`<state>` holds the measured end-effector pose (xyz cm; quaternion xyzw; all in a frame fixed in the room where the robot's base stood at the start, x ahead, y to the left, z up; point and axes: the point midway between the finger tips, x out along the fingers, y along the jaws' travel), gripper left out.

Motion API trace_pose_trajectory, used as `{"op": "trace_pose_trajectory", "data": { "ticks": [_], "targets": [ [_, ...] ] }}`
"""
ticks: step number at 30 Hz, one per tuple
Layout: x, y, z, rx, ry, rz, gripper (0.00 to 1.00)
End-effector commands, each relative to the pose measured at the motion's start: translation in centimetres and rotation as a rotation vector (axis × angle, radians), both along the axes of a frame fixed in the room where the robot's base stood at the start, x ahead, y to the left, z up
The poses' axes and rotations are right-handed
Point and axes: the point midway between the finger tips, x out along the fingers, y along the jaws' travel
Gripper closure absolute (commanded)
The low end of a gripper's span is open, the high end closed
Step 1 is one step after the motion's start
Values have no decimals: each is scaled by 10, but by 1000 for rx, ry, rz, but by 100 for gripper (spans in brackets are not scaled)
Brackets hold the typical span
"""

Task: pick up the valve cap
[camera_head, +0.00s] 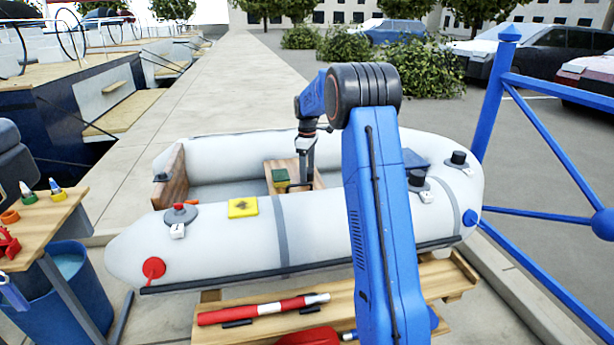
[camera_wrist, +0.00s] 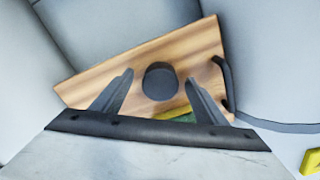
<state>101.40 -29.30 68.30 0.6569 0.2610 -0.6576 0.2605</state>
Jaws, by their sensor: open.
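A dark round cap, which looks like the valve cap (camera_wrist: 160,80), stands on the wooden seat board (camera_wrist: 95,93) of the inflatable boat. In the wrist view it lies between the two fingers of my gripper (camera_wrist: 159,77), with gaps on both sides. My gripper is open and empty, pointing down over the seat. In the head view my gripper (camera_head: 306,180) is over the board (camera_head: 284,164) inside the boat. I cannot make out the cap there; the gripper seems to hide it.
A green and yellow sponge (camera_head: 280,178) lies on the seat just left of my gripper. The grey boat tube (camera_head: 330,225) bears a yellow patch (camera_head: 243,208), a red-topped valve (camera_head: 180,212) and black-topped valves (camera_head: 458,160). A blue post frame (camera_head: 497,100) stands at right.

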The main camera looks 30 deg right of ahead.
Motion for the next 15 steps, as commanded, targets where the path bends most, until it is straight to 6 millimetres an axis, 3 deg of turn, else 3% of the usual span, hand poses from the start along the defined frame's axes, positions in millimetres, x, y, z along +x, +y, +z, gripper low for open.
{"op": "trace_pose_trajectory", "data": {
  "ticks": [8,14,15],
  "targets": [
    [0,0,-4,0,-1,0,33],
    [0,0,-4,0,-1,0,75],
    [0,0,-4,0,-1,0,75]
  ]
}}
